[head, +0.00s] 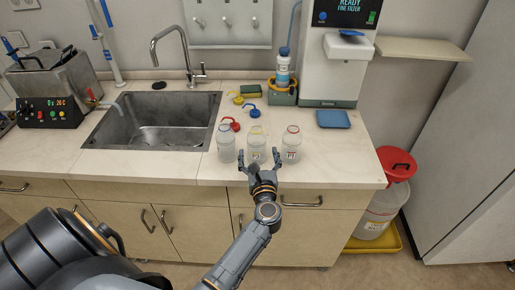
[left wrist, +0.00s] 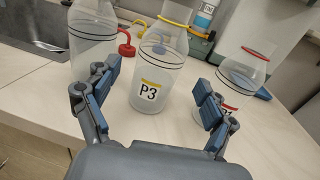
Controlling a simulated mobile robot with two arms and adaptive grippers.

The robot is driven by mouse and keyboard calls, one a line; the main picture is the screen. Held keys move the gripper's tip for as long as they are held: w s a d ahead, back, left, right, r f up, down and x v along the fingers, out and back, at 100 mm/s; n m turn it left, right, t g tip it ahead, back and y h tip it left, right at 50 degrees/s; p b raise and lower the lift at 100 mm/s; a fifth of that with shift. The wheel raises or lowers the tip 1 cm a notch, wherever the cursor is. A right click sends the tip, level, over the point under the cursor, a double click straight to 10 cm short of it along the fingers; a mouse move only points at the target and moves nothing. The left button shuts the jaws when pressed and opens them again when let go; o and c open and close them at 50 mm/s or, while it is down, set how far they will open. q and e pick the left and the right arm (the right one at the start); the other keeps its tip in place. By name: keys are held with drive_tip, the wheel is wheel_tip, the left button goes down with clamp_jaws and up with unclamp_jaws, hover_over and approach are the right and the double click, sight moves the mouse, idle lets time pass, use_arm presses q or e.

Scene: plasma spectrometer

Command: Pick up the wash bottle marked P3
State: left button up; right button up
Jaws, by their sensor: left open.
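The clear wash bottle marked P3 (head: 256,139) stands upright on the counter, the middle one of three in the head view. In the left wrist view the P3 bottle (left wrist: 157,72) shows its label and a yellow ring at its neck. My left gripper (head: 259,156) is open at the counter's front side. Its fingers lie to either side of the P3 bottle, which stands just ahead of the palm; contact is not visible. My right gripper is in neither view.
A clear bottle (head: 227,145) stands close on the left; a red-ringed bottle (head: 292,143) stands on the right, near my right-hand finger. Red (head: 231,124), yellow (head: 238,98) and blue (head: 250,111) nozzle tops lie behind.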

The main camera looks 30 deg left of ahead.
sight(258, 148)
use_arm(q)
drive_tip(key=x, duration=0.5)
drive_tip(key=shift+w+a, duration=0.15)
drive_tip(key=shift+w, duration=0.05)
drive_tip(key=shift+s+r, duration=0.1)
drive_tip(key=shift+r, duration=0.05)
drive_tip(key=shift+c, duration=1.3)
drive_tip(key=c, duration=1.1)
drive_tip(key=shift+c, duration=0.4)
drive_tip(key=shift+r, duration=0.15)
